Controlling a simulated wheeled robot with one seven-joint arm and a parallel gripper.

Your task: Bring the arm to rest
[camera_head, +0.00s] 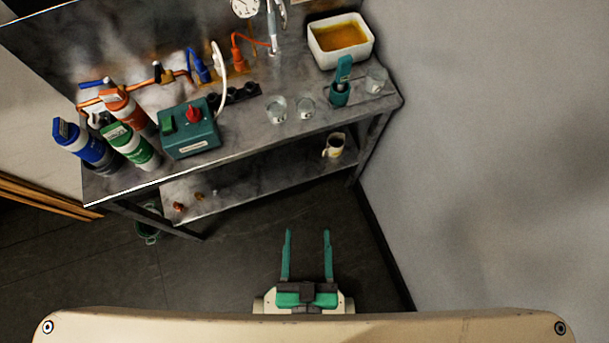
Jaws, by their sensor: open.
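My gripper (307,232) shows at the lower middle of the head view. Its two green fingers point away from me and stand well apart, with nothing between them. It is over the dark floor, in front of the metal bench (255,136) and apart from it. The rest of my arm is mostly hidden behind my own beige body at the bottom of the picture.
The bench carries blue, green and orange-white bottles, a teal control box (189,130), several clear glasses and a white tray (361,52) of amber liquid. A mug (334,145) stands on the lower shelf. A grey wall (500,150) bounds the right. Floor around my gripper is clear.

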